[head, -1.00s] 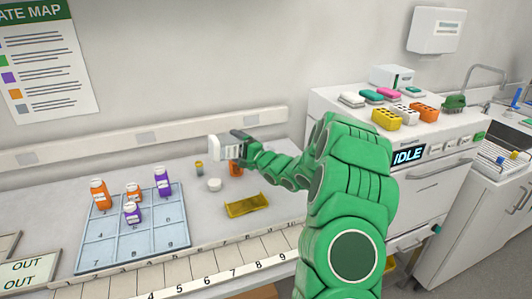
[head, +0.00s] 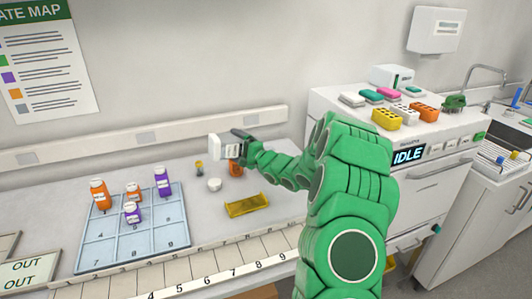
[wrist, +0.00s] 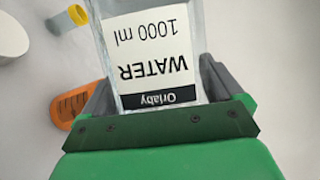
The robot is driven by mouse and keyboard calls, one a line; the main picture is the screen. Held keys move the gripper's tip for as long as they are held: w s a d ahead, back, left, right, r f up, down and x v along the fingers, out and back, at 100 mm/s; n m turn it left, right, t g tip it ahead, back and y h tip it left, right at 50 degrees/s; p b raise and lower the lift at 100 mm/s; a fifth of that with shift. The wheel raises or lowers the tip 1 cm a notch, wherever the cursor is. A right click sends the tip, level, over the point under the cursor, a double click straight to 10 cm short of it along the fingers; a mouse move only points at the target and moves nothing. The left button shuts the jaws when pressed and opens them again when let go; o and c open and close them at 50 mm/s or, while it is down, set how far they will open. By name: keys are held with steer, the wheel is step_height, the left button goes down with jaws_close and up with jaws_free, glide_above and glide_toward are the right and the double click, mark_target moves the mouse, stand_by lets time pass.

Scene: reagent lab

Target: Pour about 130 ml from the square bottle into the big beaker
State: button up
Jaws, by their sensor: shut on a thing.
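My gripper (head: 240,148) is shut on a clear square bottle (head: 222,147) above the back of the bench. In the wrist view the bottle (wrist: 152,55) sits between both fingers, and its white label reads "WATER 1000 ml" upside down. The bottle's far end lies outside the wrist view, and its liquid level cannot be told. No big beaker can be made out. A small white round thing (head: 214,185) stands on the bench below the bottle; a white round shape (wrist: 10,38) also shows in the wrist view.
A yellow-topped vial (head: 199,168), an orange item (head: 236,170) partly behind my gripper, and a yellow tray (head: 247,206) are nearby. A blue gridded tray (head: 105,252) with several orange and purple bottles lies left. A white machine reading IDLE (head: 408,155) stands right.

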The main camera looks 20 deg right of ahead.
steer(key=shift+f+n, duration=0.15)
steer(key=shift+n, duration=0.15)
steer(key=shift+a+n+g, duration=0.3)
steer(key=shift+n+g, duration=0.3)
steer(key=shift+n, duration=0.6)
steer(key=shift+s+a+n+h, duration=0.15)
steer(key=shift+n+h, duration=0.15)
steer(key=shift+n, duration=0.2)
steer(key=shift+a+r+n+g, duration=0.25)
steer(key=shift+r+n+g, duration=0.05)
steer(key=shift+r+n, duration=0.3)
steer(key=shift+d+f, duration=0.1)
